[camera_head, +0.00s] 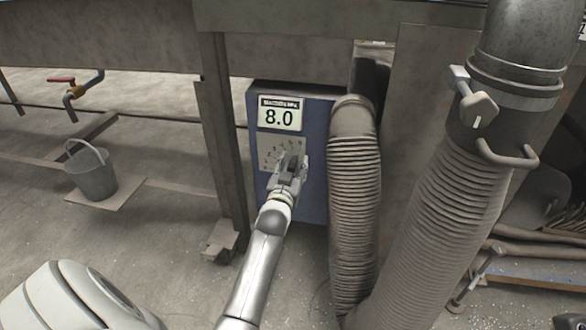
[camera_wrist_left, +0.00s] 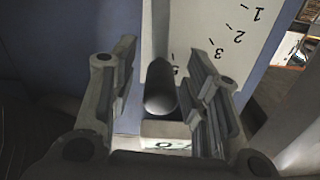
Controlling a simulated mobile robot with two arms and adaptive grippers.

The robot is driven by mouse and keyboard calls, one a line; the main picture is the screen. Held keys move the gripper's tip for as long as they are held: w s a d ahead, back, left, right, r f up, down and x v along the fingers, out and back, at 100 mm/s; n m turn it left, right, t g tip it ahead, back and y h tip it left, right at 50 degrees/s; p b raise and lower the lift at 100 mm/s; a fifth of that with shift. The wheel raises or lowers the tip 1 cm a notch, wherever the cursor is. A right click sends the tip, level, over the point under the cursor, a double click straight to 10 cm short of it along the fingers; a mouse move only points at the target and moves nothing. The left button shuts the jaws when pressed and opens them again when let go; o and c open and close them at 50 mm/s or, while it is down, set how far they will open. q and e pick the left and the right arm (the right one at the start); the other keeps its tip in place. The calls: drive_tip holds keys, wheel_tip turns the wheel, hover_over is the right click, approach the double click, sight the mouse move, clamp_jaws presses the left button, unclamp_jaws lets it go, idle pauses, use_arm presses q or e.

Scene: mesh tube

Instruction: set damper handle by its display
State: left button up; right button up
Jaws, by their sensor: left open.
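A blue box (camera_head: 318,190) carries a white display (camera_head: 279,115) reading 8.0. Below the display is a pale dial plate (camera_head: 267,153) with marks and numbers; my left gripper (camera_head: 291,166) covers part of it. In the left wrist view a grey, rounded handle (camera_wrist_left: 160,98) stands out from the box between my two open fingers, with a gap on each side. The dial plate (camera_wrist_left: 205,28) behind it shows 1, 2, 3 and a partly hidden number. The handle is hidden by my gripper in the head view. My right gripper is not in view.
A ribbed hose (camera_head: 355,200) runs down close to the right of the box. A larger ribbed tube (camera_head: 440,215) with a lever (camera_head: 478,108) stands further right. A metal post (camera_head: 222,130) is left of the box. A bucket (camera_head: 92,175) stands under a tap (camera_head: 75,90).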

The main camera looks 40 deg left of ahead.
use_arm(q)
drive_tip(key=shift+w+a, duration=0.1)
drive_tip(key=shift+w, duration=0.1)
clamp_jaws()
idle(0.3)
